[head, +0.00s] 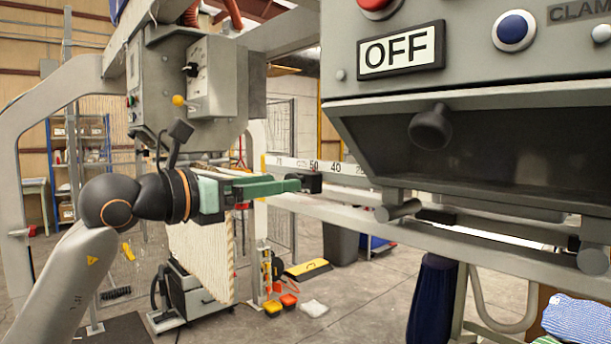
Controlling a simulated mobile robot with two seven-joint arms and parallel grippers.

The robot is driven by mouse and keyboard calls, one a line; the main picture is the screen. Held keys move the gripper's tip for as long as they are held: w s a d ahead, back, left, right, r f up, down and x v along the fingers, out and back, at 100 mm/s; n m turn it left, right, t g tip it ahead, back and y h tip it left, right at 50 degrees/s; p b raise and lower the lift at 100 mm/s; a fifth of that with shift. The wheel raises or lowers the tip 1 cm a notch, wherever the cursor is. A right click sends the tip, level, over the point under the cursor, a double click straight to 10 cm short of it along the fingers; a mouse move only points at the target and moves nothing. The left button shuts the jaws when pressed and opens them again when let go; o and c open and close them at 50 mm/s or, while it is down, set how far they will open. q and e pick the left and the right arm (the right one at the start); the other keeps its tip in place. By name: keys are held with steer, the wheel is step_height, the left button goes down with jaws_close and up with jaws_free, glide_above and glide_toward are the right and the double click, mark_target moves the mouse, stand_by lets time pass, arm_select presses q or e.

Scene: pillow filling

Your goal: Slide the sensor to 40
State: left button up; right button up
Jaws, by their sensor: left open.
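The sensor (312,182), a small black block, sits on the rail below the white number scale (325,167). It appears just under the 50 mark, left of the 40 mark. My left gripper (297,182), with long green fingers, reaches in from the left. Its fingertips are at the sensor's left side and partly overlap it in the view. The gripper is open. I cannot tell whether the tips touch the sensor or are on both sides of it. My right gripper is not in view.
The grey machine housing (480,45) with an OFF sign (401,50) and a black knob (431,128) fills the upper right. A long grey rail (390,221) runs below the scale. Striped pillows (584,320) lie at the lower right.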

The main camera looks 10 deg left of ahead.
mark_target(336, 182)
arm_select(q)
steer(key=shift+p+x, duration=0.75)
steer(key=shift+x, duration=1.4)
steer(key=shift+c, duration=0.2)
steer(key=c, duration=1)
steer(key=shift+s+d+b, duration=0.45)
steer(key=shift+s+d, duration=0.35)
steer(key=shift+d, duration=0.2)
steer(key=shift+s+d+b, duration=0.45)
steer(key=shift+s+d, duration=0.35)
steer(key=shift+d, duration=0.25)
steer(key=o, duration=1)
steer(key=shift+o, duration=0.2)
